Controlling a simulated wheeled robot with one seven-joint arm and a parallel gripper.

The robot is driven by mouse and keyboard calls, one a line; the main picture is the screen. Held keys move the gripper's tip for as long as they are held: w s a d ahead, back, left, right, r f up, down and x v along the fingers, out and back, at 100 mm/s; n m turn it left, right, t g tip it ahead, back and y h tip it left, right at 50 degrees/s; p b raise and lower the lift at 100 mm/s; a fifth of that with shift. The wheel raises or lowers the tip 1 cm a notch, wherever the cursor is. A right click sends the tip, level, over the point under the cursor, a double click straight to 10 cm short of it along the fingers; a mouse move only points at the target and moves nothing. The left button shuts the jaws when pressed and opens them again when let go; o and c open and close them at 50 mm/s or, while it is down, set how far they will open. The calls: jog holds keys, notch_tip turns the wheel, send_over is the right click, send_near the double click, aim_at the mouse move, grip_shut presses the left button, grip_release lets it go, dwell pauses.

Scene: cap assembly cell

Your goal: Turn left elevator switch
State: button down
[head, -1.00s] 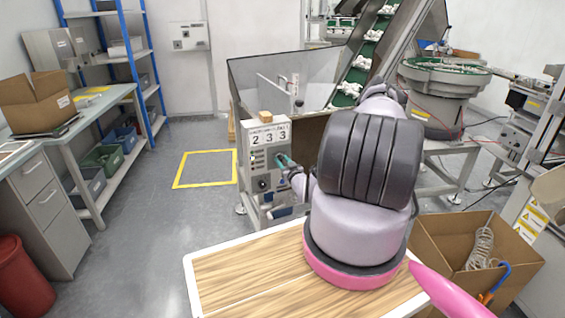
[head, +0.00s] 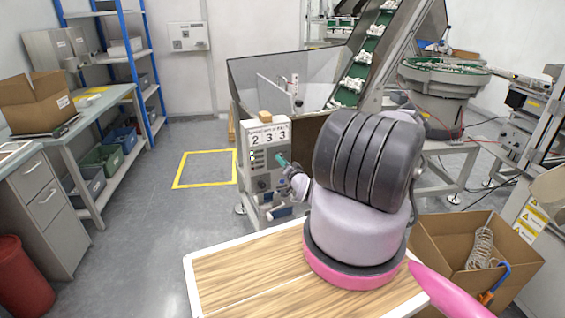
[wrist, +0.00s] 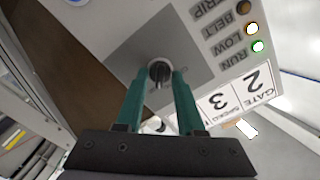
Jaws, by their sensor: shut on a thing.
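The grey control box (head: 262,165) stands in front of the hopper, with a number display and a column of small lamps on its face. In the wrist view its face (wrist: 200,20) is tilted, and a small round dark switch knob (wrist: 160,70) sits on a grey plate. My gripper (wrist: 160,80) has its two green fingers shut on this knob, one on each side. In the head view my gripper (head: 281,158) is at the right part of the box's face, and its fingers hide the knob there.
A hopper (head: 270,80) and inclined conveyor (head: 365,62) with white parts stand behind the box. A cardboard box (head: 445,240) is at right. Floor to the left is clear around a yellow-marked square (head: 207,168).

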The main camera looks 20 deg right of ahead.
jog(key=shift+f+m, duration=0.1)
jog(key=shift+m, duration=0.3)
jog(key=c, duration=0.5)
grip_release()
jog(key=s, duration=1.1)
jog(key=shift+a, duration=0.15)
jog(key=shift+w, duration=0.15)
